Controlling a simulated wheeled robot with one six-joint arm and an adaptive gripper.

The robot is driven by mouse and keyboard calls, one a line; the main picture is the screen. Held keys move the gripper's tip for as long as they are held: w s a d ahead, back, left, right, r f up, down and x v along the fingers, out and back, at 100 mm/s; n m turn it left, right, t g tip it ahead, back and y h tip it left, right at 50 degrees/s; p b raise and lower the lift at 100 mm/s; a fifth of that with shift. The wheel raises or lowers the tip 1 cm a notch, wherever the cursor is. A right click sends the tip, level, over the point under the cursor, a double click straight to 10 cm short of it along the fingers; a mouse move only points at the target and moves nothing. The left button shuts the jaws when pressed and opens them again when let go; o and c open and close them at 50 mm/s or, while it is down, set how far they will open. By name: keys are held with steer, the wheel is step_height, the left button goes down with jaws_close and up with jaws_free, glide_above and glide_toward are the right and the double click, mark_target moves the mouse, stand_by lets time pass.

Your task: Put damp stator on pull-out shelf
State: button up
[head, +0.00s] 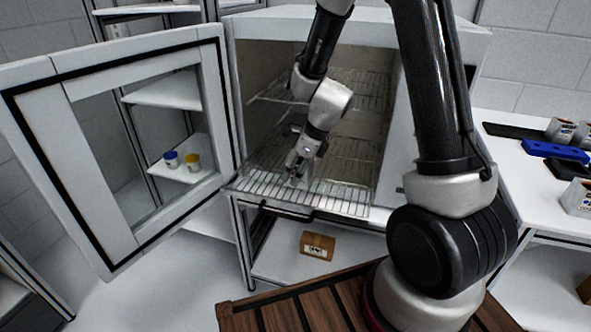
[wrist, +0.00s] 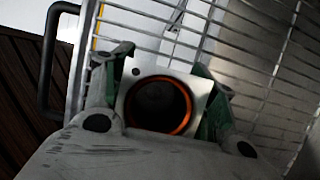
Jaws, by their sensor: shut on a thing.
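The stator (wrist: 162,103) shows in the wrist view as a pale square plate with a round bore and an orange copper ring, with green parts at its sides. My gripper (wrist: 160,95) is shut on it, one finger on each side. In the head view my gripper (head: 298,172) reaches down over the front of the pull-out wire shelf (head: 262,189) of the white oven-like cabinet. The shelf sticks out past the cabinet opening. In the head view the stator is too small and covered to make out. Whether it touches the wires I cannot tell.
The cabinet door (head: 130,232) stands open at the left. More wire racks (head: 362,95) are inside above the shelf. A cardboard box (head: 317,245) lies on the lower shelf beneath. A side table (head: 510,190) at right holds a blue item and other parts.

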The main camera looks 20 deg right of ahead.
steer(key=o, duration=1.5)
